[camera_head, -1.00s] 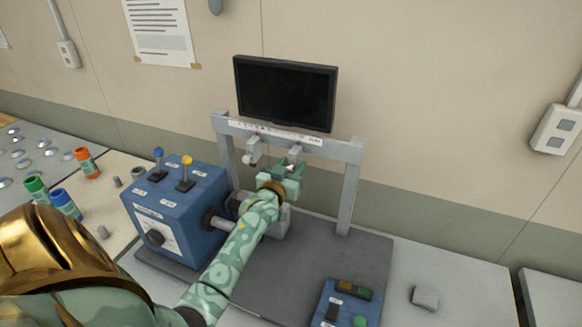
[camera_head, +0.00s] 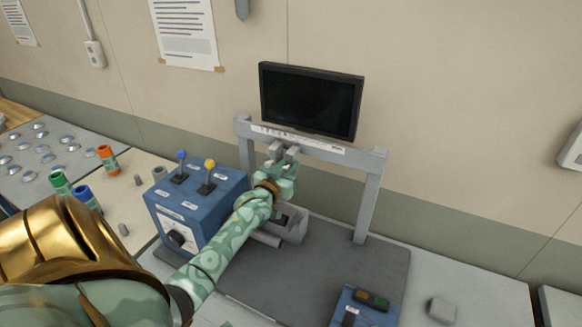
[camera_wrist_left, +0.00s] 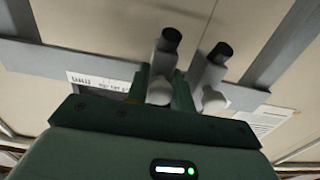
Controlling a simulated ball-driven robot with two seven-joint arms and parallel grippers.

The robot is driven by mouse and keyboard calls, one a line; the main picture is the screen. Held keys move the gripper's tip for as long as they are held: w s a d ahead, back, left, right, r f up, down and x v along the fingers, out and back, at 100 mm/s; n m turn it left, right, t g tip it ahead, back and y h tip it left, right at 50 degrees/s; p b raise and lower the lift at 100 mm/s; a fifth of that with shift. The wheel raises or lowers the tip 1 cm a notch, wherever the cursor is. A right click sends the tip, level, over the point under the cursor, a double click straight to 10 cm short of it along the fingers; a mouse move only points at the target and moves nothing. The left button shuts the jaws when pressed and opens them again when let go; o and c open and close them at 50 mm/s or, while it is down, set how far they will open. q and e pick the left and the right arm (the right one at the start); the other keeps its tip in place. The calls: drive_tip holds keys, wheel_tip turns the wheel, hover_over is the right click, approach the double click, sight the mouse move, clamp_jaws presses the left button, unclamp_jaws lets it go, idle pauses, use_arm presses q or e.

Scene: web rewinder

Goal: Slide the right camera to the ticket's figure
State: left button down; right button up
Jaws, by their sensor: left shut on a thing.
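My left gripper (camera_head: 284,170) reaches up to the grey crossbar (camera_head: 352,155) and is shut on the right camera (camera_head: 292,153), a small grey block hanging there. The left camera (camera_head: 275,151) hangs close beside it. In the left wrist view, the held right camera (camera_wrist_left: 165,52) has a dark tip and stands between the fingers, with the left camera (camera_wrist_left: 211,72) to its right in that picture, a narrow gap apart. A white marked strip (camera_head: 300,137) runs along the crossbar; its figures are too small to read. My right gripper is out of view.
A dark monitor (camera_head: 310,100) stands behind the crossbar. A blue control box (camera_head: 197,212) with blue and yellow levers is left of my arm. A printed sheet (camera_head: 187,35) hangs on the wall, unreadable. A blue button box (camera_head: 362,308) sits at the front right.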

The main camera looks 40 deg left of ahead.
use_arm(q)
drive_tip(key=shift+d, duration=0.25)
drive_tip(key=c, duration=1.3)
unclamp_jaws()
drive_tip(key=shift+w, duration=0.1)
drive_tip(key=shift+a, duration=0.1)
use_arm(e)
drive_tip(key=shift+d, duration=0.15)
use_arm(q)
drive_tip(key=v, duration=1.6)
drive_tip(key=shift+s+p, duration=0.3)
drive_tip(key=shift+p, duration=0.05)
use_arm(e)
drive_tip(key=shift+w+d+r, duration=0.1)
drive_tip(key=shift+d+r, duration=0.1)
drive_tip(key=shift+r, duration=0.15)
use_arm(q)
drive_tip(key=shift+a, duration=0.1)
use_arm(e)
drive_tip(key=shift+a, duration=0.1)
